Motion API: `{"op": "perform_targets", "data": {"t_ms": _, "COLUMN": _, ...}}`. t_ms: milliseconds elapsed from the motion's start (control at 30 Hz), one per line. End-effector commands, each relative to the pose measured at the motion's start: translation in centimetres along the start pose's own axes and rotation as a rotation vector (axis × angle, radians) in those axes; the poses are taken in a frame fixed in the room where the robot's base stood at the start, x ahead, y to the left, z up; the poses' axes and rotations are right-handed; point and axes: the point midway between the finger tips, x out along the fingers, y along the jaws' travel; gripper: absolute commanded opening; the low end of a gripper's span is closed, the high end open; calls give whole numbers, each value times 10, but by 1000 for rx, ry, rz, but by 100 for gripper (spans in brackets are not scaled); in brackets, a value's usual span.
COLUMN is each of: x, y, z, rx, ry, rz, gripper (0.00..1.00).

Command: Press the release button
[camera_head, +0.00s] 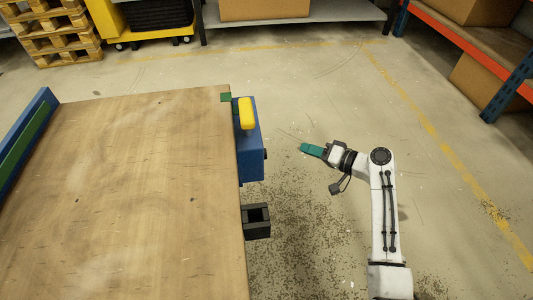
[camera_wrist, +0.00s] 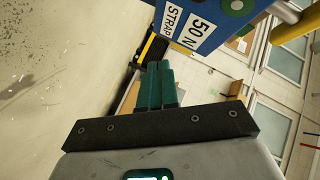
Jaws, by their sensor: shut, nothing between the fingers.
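A blue unit (camera_head: 249,160) with a yellow handle (camera_head: 246,113) is fixed at the right edge of the wooden bench in the head view. In the wrist view, its blue face (camera_wrist: 203,38) carries white labels reading "50 N" and "STRAP". My gripper (camera_head: 304,149) has teal fingers, shut and empty, pointing left toward the unit with a clear gap. The fingers also show in the wrist view (camera_wrist: 160,66).
The wooden bench top (camera_head: 120,190) is bare. A black square bracket (camera_head: 256,221) sticks out from its right edge below the blue unit. Open floor lies between bench and arm. An orange and blue shelf (camera_head: 480,50) stands at the right.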

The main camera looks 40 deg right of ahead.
Motion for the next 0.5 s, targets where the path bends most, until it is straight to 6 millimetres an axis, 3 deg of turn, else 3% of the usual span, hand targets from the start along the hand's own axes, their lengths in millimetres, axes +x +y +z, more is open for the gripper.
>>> {"op": "perform_targets", "data": {"t_ms": 500, "x": 42, "y": -33, "z": 31, "rx": -1, "ry": -4, "rz": -2, "gripper": 0}}
